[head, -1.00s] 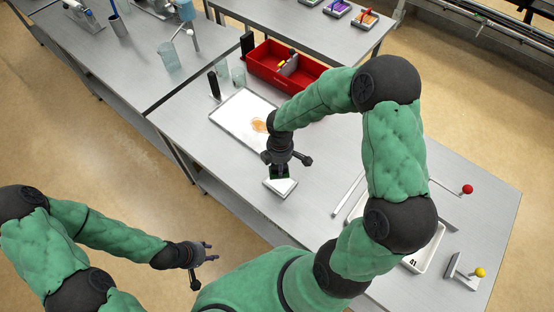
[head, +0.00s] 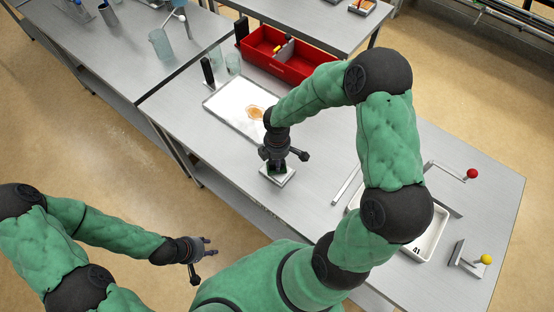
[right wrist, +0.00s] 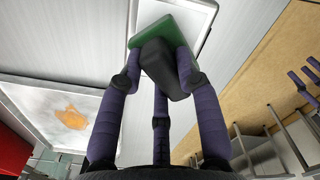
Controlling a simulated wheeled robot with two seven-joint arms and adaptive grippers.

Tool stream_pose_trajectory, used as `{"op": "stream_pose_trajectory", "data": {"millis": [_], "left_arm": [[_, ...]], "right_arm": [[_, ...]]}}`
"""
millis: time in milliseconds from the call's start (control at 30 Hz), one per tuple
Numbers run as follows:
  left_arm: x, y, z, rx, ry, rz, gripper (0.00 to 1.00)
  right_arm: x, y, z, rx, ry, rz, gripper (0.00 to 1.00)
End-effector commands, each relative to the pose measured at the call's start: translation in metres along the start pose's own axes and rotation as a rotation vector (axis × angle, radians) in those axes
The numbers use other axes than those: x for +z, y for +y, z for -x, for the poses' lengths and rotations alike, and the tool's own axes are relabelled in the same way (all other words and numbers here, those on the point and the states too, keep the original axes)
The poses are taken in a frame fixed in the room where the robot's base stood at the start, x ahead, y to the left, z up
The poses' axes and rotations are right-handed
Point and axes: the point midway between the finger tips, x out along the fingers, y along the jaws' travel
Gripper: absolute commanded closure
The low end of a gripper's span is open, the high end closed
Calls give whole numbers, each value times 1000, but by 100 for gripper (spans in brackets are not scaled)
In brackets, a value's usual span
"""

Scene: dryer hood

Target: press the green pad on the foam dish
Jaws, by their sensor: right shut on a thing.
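The foam dish (head: 286,180) is a small pale square dish near the table's front edge. It also shows at the top of the right wrist view (right wrist: 205,14). My right gripper (head: 279,160) points down over it, its fingers shut on the black handle (right wrist: 163,66) of the green pad (right wrist: 187,24). The pad is over the dish, on it or very close above; I cannot tell if they touch. The gripper hides much of the pad in the head view. My left gripper (head: 207,247) is open and empty, off the table's front edge.
A white tray with an orange-brown stain (head: 238,106) lies behind the dish. A red divided bin (head: 300,62) stands farther back. To the right are a white tray marked 41 (head: 428,240), a red-knobbed lever (head: 472,174) and a yellow-knobbed one (head: 486,259).

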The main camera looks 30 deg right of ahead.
Motion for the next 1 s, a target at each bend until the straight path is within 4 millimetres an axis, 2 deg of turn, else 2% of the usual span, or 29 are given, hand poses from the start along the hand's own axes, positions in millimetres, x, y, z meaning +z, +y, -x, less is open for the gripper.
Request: {"op": "stream_pose_trajectory", "data": {"millis": [1000], "left_arm": [[0,-2,-5,0,0,0,60]], "right_arm": [[0,0,-6,0,0,0,92]]}}
